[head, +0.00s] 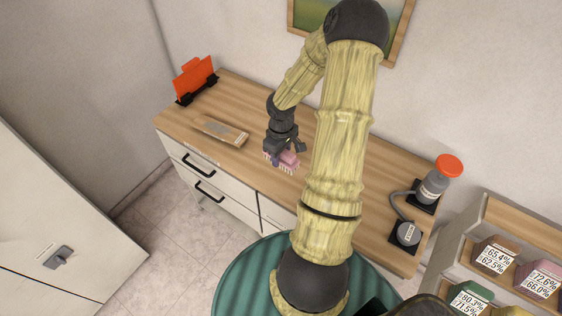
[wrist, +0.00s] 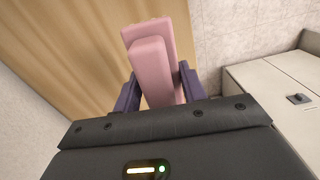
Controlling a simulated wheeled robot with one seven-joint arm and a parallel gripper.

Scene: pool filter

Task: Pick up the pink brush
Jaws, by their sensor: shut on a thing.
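The pink brush (wrist: 153,58) is between the two dark purple fingers of my gripper (wrist: 158,92) in the wrist view. The fingers press on its sides, and its far end sticks out beyond them. In the head view the brush (head: 288,158) shows as a small pink block with pale bristles under my gripper (head: 279,156), at the front edge of the wooden counter (head: 265,122). I cannot tell from the head view whether the brush touches the counter. My gripper's body hides the near end of the brush in the wrist view.
A flat tan box (head: 221,131) lies left of my gripper. A red item in a black stand (head: 196,80) is at the counter's far left. A grey jar with a red lid (head: 434,185) and a round grey device (head: 408,233) stand at the right. A shelf holds labelled boxes (head: 496,255).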

